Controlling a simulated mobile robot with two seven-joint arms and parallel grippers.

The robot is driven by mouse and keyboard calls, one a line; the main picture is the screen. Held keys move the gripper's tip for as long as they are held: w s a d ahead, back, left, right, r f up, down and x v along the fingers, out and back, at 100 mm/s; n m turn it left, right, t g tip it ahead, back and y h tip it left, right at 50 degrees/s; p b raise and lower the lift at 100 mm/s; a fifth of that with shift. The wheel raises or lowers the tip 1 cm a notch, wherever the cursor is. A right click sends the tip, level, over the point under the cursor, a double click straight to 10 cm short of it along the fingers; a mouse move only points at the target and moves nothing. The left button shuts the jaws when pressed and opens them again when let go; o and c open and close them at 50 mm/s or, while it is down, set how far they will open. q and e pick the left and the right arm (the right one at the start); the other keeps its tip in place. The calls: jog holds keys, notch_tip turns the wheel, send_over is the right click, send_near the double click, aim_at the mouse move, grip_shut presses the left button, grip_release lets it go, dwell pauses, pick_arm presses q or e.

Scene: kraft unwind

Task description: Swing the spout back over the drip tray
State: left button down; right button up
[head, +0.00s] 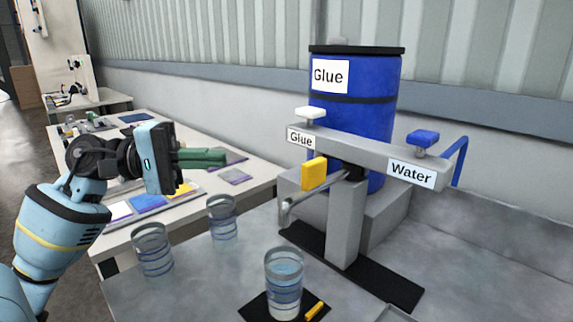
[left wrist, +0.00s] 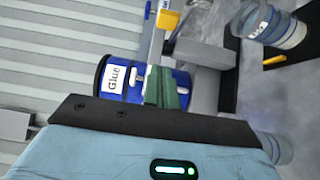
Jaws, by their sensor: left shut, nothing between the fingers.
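The tap stand carries a grey bar with Glue and Water labels. Its metal spout (head: 303,200) points down and left, with a yellow block (head: 314,173) above it; the block also shows in the left wrist view (left wrist: 168,18). A flat black tray (head: 385,284) lies under the stand's post. The spout tip appears near the tray's left end; I cannot tell whether it is directly over it. My left gripper (head: 222,158) is shut and empty, left of the spout and apart from it. Its green fingers show in the left wrist view (left wrist: 166,92). My right gripper is not in view.
A clear cup with liquid (head: 284,270) stands on a black mat (head: 252,305) beside a yellow marker (head: 314,311). Two more cups (head: 152,250) (head: 222,218) stand to the left. A blue Glue drum (head: 385,90) stands behind the bar. A white table (head: 180,217) lies beyond.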

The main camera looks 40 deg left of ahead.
aim_at(319, 185)
pick_arm(q)
jog(key=s+d+p+x, duration=0.1)
jog(key=p+x, duration=0.3)
jog(key=x, duration=0.8)
jog(key=shift+s+d+p, duration=0.4)
jog(key=shift+d, duration=0.2)
